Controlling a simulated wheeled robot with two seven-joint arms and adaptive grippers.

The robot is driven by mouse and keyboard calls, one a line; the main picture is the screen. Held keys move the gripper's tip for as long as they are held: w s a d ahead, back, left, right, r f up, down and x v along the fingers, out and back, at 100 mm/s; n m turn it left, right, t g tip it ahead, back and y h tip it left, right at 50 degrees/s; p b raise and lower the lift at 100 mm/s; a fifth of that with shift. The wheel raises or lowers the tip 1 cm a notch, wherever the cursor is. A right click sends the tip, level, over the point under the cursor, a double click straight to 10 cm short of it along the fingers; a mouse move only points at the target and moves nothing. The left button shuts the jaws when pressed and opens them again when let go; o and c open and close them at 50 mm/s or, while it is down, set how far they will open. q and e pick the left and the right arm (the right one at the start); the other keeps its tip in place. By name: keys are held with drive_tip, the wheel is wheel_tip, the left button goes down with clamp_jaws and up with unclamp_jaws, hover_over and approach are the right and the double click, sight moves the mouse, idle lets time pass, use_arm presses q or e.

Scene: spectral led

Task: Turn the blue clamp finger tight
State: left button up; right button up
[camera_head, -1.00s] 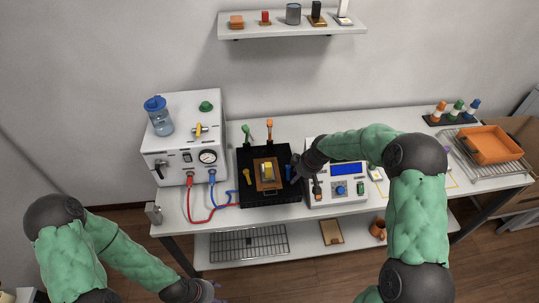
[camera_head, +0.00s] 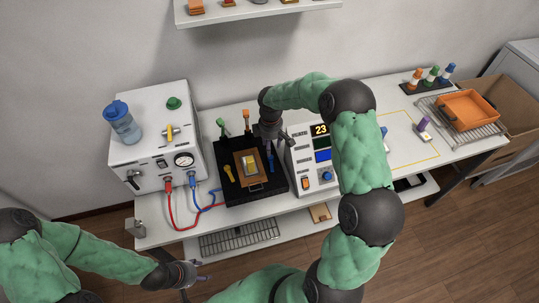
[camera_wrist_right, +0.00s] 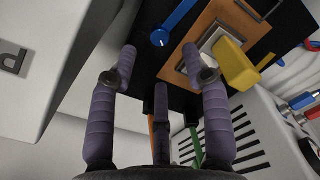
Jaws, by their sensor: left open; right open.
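The blue clamp (camera_head: 271,163) is at the right edge of the black fixture plate (camera_head: 236,194). In the right wrist view the blue clamp (camera_wrist_right: 176,20) is a long lever with a round pivot. My right gripper (camera_head: 272,142) is open just above and behind the blue clamp. Its purple fingers (camera_wrist_right: 160,62) are spread and empty, with the lever beyond their tips, apart from them. My left gripper (camera_head: 195,273) is open and empty, in front of the bench at lower left.
Yellow (camera_head: 229,172), green (camera_head: 223,127) and orange (camera_head: 246,121) clamps stand around a copper-coloured plate (camera_head: 258,178) with a yellow-topped block (camera_head: 249,160). A meter box (camera_head: 300,172) showing 23 stands close on the right. A white pump box (camera_head: 150,150) stands left.

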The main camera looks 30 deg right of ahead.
sight(271, 157)
wheel_tip(271, 157, down, 7)
drive_tip(key=shift+f+b, duration=0.1)
drive_tip(key=shift+b, duration=0.3)
clamp_jaws()
